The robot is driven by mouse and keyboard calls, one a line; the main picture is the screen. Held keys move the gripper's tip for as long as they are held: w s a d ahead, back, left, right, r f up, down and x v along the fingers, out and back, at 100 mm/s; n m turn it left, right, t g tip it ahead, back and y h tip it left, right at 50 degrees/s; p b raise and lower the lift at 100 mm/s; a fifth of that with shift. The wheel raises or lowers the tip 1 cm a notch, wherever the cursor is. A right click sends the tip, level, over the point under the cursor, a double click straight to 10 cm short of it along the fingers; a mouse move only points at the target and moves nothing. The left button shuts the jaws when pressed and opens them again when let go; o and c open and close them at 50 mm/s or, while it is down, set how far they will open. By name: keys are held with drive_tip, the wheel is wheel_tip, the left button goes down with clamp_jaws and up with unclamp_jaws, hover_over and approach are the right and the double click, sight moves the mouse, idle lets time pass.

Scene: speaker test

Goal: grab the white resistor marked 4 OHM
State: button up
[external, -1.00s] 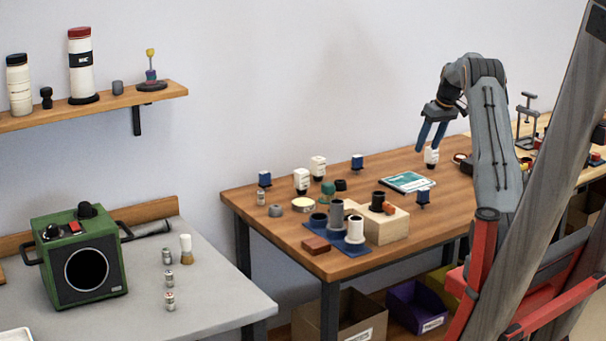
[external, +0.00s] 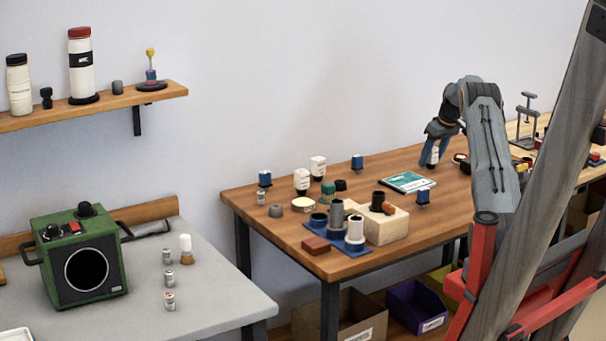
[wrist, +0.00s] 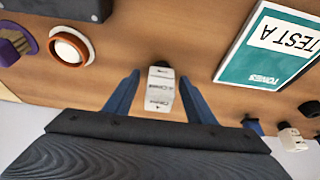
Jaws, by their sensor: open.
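A white block-shaped resistor (wrist: 159,92) stands on the wooden table, between the two blue fingers of my gripper (wrist: 158,80) in the wrist view. Small dark print shows on it, but I cannot read the value. My gripper is open, with a gap visible on both sides of the resistor. In the external view, my gripper (external: 431,155) is lowered over the table and its fingers partly hide the white resistor (external: 435,156). Two similar white parts, one (external: 302,181) in front and one (external: 318,167) behind, stand farther left; their markings are not readable.
A teal booklet (wrist: 272,48) lies right of the gripper in the wrist view. An orange-and-white ring part (wrist: 68,47) and a purple part (wrist: 12,45) are at the left. A wooden block (external: 388,228) stands near the table's front edge. Bare wood surrounds the resistor.

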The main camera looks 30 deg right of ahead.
drive_tip(key=c, duration=1.2)
